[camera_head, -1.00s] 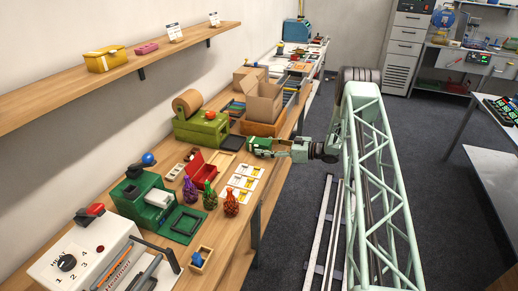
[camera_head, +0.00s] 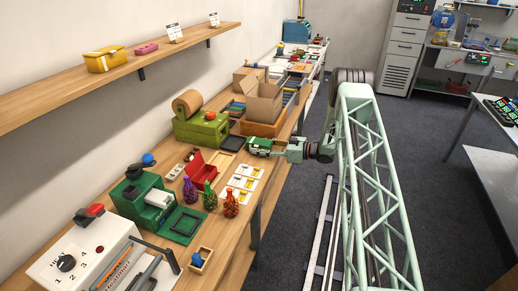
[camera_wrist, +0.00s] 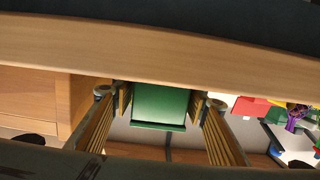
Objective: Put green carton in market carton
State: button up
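The green carton (camera_wrist: 160,104) sits between the two fingers of my gripper (camera_wrist: 160,112) in the wrist view, with the brown pads close along both of its sides. In the head view my gripper (camera_head: 262,146) is over the right edge of the long bench, and the green carton (camera_head: 257,143) shows at its tip. An open brown cardboard carton (camera_head: 264,106), which looks like the market carton, stands farther back on the bench with its flaps up. My gripper is in front of it and apart from it. The inside of the cardboard carton is mostly hidden.
A green machine with a brown roll (camera_head: 203,128) stands left of my gripper. A red box (camera_head: 198,168), white cards (camera_head: 243,181) and several patterned bottles (camera_head: 210,196) stand nearer. A wooden shelf (camera_head: 120,66) runs along the wall.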

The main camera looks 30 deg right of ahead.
aim_at(255, 141)
jog(key=c, duration=0.7)
jog(key=shift+r, duration=0.15)
jog(key=shift+r+p, duration=0.3)
jog(key=shift+r, duration=1.45)
jog(key=s, duration=0.5)
jog(key=s+a+p, duration=0.1)
jog(key=s, duration=0.4)
jog(key=s+r, duration=0.1)
jog(key=s, duration=0.5)
jog(key=shift+a+r, duration=0.1)
jog(key=shift+a, duration=0.05)
jog(key=shift+w, duration=0.1)
